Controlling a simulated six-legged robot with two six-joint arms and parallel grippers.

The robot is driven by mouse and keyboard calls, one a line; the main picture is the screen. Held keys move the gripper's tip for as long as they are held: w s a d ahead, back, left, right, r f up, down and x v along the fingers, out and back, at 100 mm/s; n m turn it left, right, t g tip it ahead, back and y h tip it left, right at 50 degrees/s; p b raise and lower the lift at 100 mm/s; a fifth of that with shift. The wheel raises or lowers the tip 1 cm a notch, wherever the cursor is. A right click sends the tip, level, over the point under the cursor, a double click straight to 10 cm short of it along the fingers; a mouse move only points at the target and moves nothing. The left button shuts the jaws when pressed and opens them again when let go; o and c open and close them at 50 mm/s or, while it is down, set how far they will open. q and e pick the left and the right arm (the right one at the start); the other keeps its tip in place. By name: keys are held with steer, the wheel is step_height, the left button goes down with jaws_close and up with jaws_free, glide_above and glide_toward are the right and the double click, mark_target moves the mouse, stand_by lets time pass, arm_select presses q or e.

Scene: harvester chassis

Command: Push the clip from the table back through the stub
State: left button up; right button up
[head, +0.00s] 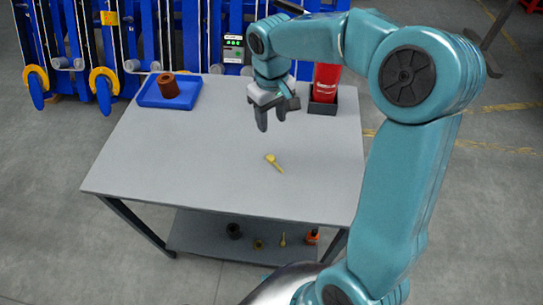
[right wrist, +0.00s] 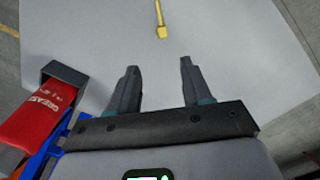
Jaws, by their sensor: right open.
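A small yellow clip (head: 274,162) lies on the grey table (head: 190,150), right of its middle. It also shows at the top of the right wrist view (right wrist: 161,27), beyond the fingertips. My right gripper (head: 270,122) is open and empty above the table, pointing down, behind the clip and apart from it. In the right wrist view its two fingers (right wrist: 158,72) are spread with bare table between them. I cannot single out the stub for sure; a brown cylinder (head: 169,87) stands in a blue tray (head: 148,97) at the back left. My left gripper is not in view.
A red grease container (head: 325,84) stands in a dark holder (head: 323,107) at the back right, close to my right gripper. Blue machinery (head: 195,35) rises behind the table. The lower shelf (head: 205,238) holds several small parts. The table's middle and front are clear.

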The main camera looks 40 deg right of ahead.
mark_target(271, 158)
steer(key=f, duration=1.4)
steer(key=shift+s+a+f, duration=0.15)
steer(key=shift+a+f, duration=0.1)
steer(key=shift+a, duration=0.05)
jaws_close()
